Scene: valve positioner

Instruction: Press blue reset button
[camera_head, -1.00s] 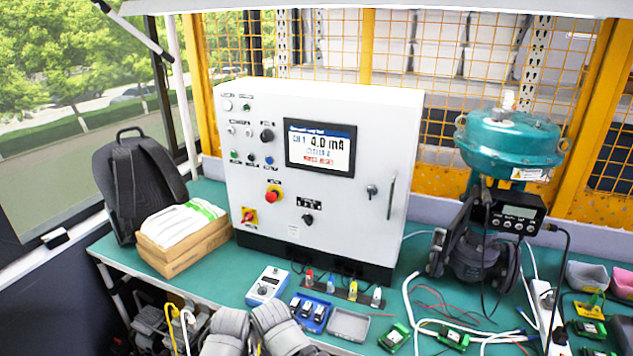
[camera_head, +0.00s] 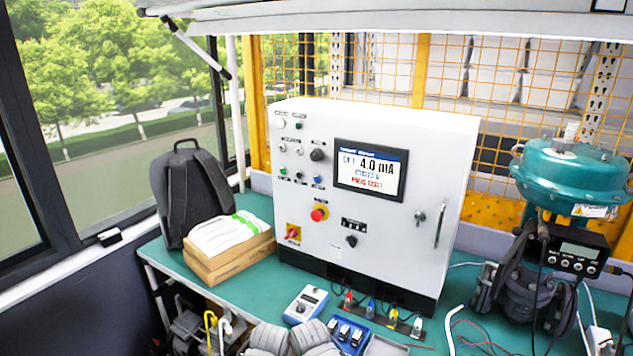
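The blue button (camera_head: 317,181) is small and round. It sits on the front of the white control cabinet (camera_head: 385,245), at the right end of a row with a green button (camera_head: 283,171) and a dark one between them. The cabinet's screen (camera_head: 370,170) reads 4.0 mA, with red text below that looks like "PRESS RESET". Nothing covers the blue button. Neither of my grippers shows in the head view, so I cannot see their state.
A red emergency knob (camera_head: 319,214) and a red-yellow switch (camera_head: 293,232) sit below the button. A backpack (camera_head: 187,195) and an open carton (camera_head: 225,262) stand left of the cabinet. A blue-white device (camera_head: 306,304) lies in front. A teal valve actuator (camera_head: 570,180) stands right.

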